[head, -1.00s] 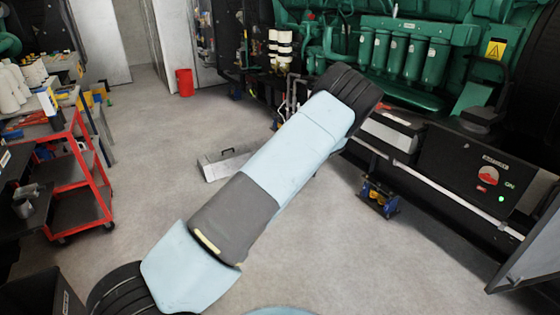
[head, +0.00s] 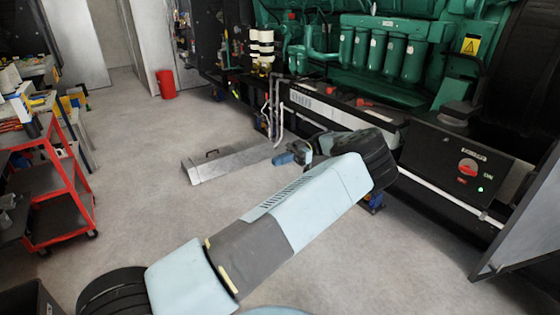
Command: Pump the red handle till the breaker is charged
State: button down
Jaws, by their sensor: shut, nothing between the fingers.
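The black breaker panel (head: 440,150) on the genset's right front carries a red rotary handle (head: 468,167). A small red label lies below it and a lit green lamp sits beside it. I cannot tell whether this is the handle to be pumped. Two small red parts, one at left (head: 331,90) and one at right (head: 362,102), lie on the grey ledge left of the panel. My gripper (head: 284,158) points left, with blue fingers, over the floor before the genset. It is shut and empty, well left of the panel. My arm hides part of the genset's lower front.
A long grey metal tray (head: 215,165) lies on the floor beyond my gripper. Upright pipes (head: 275,105) stand close behind it. A red tool cart (head: 55,185) is at left, a red bin (head: 166,83) at the back. A grey door (head: 515,225) juts in at right.

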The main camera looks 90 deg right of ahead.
jog(key=shift+d+f, duration=0.1)
jog(key=shift+f, duration=0.1)
jog(key=shift+d, duration=0.1)
jog(key=shift+s+d, duration=0.1)
jog(key=shift+s, duration=0.35)
jog(key=c, duration=1.8)
grip_release()
jog(key=o, duration=1.1)
jog(key=shift+r, duration=0.1)
